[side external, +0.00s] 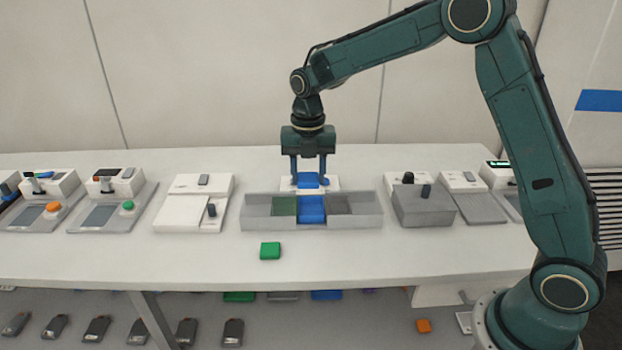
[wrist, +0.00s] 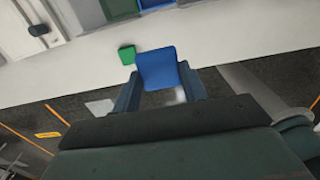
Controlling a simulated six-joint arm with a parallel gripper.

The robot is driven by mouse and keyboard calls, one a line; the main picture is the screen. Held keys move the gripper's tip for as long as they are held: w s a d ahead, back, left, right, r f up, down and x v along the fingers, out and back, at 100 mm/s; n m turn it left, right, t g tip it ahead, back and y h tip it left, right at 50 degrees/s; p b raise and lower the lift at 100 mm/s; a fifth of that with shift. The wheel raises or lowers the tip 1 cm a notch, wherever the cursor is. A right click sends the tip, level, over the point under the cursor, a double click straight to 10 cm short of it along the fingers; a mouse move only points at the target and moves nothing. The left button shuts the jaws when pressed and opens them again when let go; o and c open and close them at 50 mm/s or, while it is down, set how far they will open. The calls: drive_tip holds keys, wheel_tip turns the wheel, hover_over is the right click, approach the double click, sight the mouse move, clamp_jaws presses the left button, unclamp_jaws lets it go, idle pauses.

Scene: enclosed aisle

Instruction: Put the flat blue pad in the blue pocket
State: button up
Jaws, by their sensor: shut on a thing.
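The flat blue pad (side external: 308,180) is held between the two fingers of my gripper (side external: 309,184), above the back edge of the grey tray (side external: 260,211). In the wrist view the blue pad (wrist: 158,67) sits between the fingertips, which are shut on its sides. The blue pocket (side external: 311,210) is the tray's middle compartment, just in front of and below the pad in the side view. Its blue edge (wrist: 152,3) shows at the top of the wrist view. The pad is apart from the pocket.
A green pocket (side external: 284,206) and a dark grey pocket (side external: 340,205) flank the blue one. A green pad (side external: 270,251) lies on the white table (side external: 180,260) in front of the tray. White and grey devices stand on both sides. The table front is mostly clear.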

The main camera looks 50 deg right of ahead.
drive_tip(key=w+d+f, duration=0.5)
drive_tip(key=w+d, duration=0.1)
drive_tip(key=d, duration=0.1)
drive_tip(key=shift+w+d+f, duration=0.2)
drive_tip(key=shift+d+f, duration=0.2)
drive_tip(key=shift+f, duration=0.1)
drive_tip(key=shift+f, duration=3.85)
drive_tip(key=o, duration=1.1)
drive_tip(key=shift+c, duration=0.2)
drive_tip(key=shift+r, duration=0.15)
